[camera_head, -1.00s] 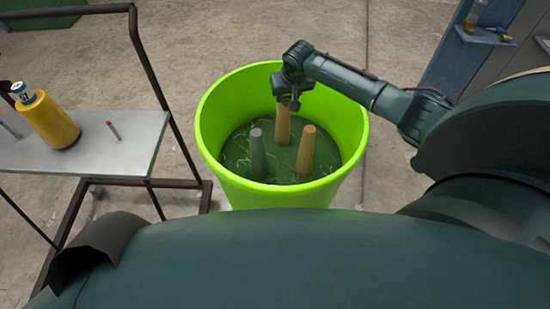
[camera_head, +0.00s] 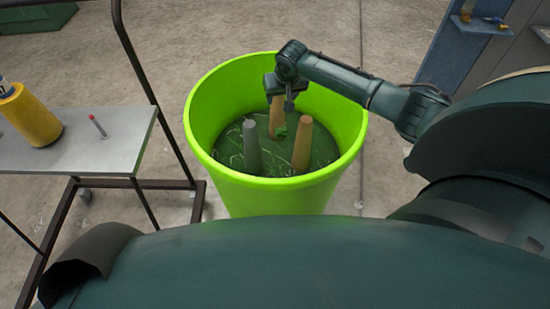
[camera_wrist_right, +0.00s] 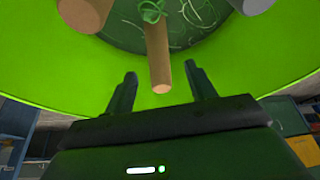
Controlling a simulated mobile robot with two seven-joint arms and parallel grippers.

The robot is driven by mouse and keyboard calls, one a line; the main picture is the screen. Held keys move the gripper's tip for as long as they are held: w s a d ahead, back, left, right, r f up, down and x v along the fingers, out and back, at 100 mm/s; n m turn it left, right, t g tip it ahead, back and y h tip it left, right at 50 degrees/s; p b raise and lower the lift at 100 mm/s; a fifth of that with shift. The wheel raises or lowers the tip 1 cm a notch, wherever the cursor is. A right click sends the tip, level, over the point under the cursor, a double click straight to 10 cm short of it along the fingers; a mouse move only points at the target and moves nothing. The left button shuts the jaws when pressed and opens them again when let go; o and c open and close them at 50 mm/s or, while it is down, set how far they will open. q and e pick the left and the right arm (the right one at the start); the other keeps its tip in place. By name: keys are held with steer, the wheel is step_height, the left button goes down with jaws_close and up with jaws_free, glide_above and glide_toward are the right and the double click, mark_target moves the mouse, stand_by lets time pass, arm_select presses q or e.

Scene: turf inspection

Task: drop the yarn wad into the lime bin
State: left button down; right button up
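The lime bin (camera_head: 275,200) stands upright in front of me. Its wall also shows in the right wrist view (camera_wrist_right: 60,85). A small green yarn wad (camera_head: 281,132) is inside the bin, low beside the base of a brown cone; whether it is resting or falling I cannot tell. Green strands of it show at the top of the wrist view (camera_wrist_right: 152,10). My right gripper (camera_head: 288,100) is over the bin's opening. In the wrist view its fingers (camera_wrist_right: 162,78) are apart with nothing held between them. My left gripper is out of view.
Two brown cones (camera_head: 302,148) and a grey cone (camera_head: 252,146) stand in the bin among loose green strands. Blue shelving (camera_head: 450,55) stands at back right.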

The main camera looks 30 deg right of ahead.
steer(key=shift+o, duration=1)
steer(key=p+v, duration=0.1)
steer(key=v, duration=1.2)
steer(key=shift+p, duration=0.3)
steer(key=shift+s+a, duration=0.1)
